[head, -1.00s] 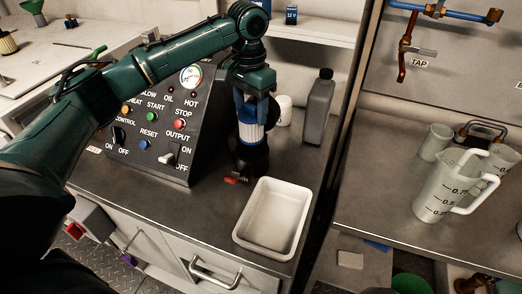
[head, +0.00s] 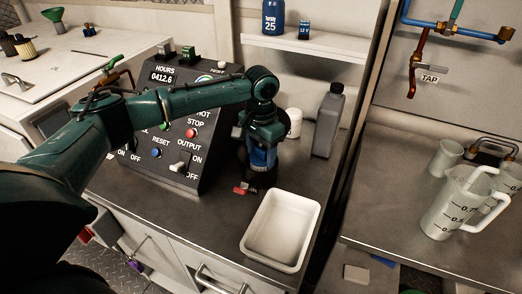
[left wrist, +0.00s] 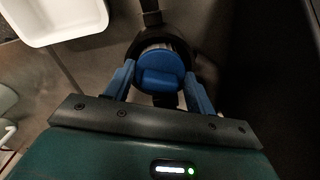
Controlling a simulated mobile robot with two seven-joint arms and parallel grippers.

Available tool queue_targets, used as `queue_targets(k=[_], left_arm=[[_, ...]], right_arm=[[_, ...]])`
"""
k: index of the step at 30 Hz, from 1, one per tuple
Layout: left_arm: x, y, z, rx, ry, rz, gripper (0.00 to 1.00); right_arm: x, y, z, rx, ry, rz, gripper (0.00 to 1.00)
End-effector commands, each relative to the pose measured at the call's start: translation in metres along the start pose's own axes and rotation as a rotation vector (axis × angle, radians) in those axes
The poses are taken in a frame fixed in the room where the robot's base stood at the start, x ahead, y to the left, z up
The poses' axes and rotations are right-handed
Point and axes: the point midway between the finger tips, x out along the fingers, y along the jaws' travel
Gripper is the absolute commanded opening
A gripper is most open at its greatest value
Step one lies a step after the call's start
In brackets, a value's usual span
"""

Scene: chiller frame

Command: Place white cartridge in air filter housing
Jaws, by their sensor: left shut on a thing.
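The cartridge shows its round blue top (left wrist: 160,62) between my blue fingers in the left wrist view. My left gripper (head: 262,155) points down and is shut on it. The black filter housing (head: 262,176) stands on the steel counter beside the control panel, directly under my gripper. Its dark rim (left wrist: 186,42) surrounds the blue top in the left wrist view. The cartridge's white body is mostly hidden by the housing and gripper. I cannot tell whether it is fully seated. My right gripper is not in view.
A white tray (head: 245,246) lies in front of the housing. A small red part (head: 240,190) is at the housing's foot. A grey bottle (head: 327,125) and white tub (head: 294,122) stand behind. The control panel (head: 185,150) is close on the left.

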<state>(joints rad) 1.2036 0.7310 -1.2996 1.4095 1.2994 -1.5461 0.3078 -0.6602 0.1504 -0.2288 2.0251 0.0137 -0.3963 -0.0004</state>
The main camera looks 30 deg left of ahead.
Motion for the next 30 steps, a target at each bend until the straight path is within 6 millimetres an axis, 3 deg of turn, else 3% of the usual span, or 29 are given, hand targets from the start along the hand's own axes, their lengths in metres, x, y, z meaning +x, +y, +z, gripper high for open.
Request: queue_targets(k=[3, 4, 12, 21, 26, 30], left_arm=[[0.001, 0.0, 0.0, 0.0, 0.0, 0.001, 0.2], [0.002, 0.0, 0.0, 0.0, 0.0, 0.0, 0.56], [0.002, 0.0, 0.0, 0.0, 0.0, 0.0, 0.77], [-0.001, 0.0, -0.001, 0.0, 0.002, 0.0, 0.77], [-0.024, 0.0, -0.001, 0.0, 0.004, 0.001, 0.77], [-0.055, 0.0, -0.001, -0.001, 0.005, 0.001, 0.77]], right_arm=[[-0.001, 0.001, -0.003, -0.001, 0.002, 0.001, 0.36], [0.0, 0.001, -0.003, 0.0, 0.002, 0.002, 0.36], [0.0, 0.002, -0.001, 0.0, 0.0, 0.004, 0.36], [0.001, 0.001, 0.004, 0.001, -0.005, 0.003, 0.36], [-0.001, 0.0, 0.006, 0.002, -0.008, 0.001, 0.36], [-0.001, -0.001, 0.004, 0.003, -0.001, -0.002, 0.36]])
